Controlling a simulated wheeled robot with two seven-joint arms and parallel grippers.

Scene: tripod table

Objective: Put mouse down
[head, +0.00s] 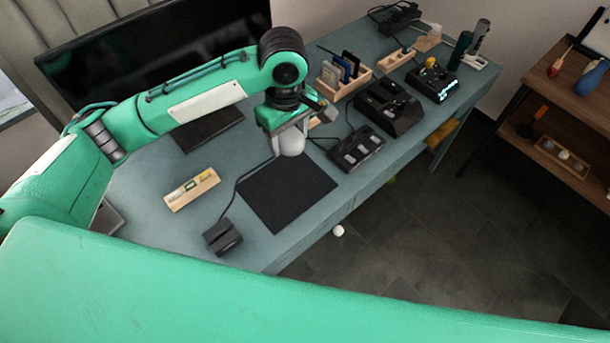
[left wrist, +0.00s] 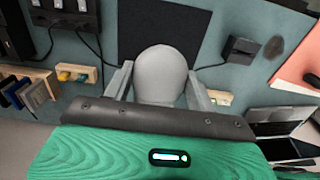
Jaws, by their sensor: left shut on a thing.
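My left gripper (head: 287,128) is shut on a pale grey computer mouse (head: 291,141), held near the back edge of the black mouse pad. In the left wrist view the mouse (left wrist: 161,75) sits between the two fingers of the gripper (left wrist: 160,85). The black mouse pad (head: 287,193) lies on the blue-grey desk (head: 180,238) and also shows in the left wrist view (left wrist: 165,25). Whether the mouse touches the desk cannot be told. My right gripper is not in view.
A small black box (head: 223,236) with a cable stands left of the pad. A wooden tray (head: 192,190) lies further left. A monitor (head: 165,50) stands behind. Black docks (head: 357,148) stand right of the pad. The pad is bare.

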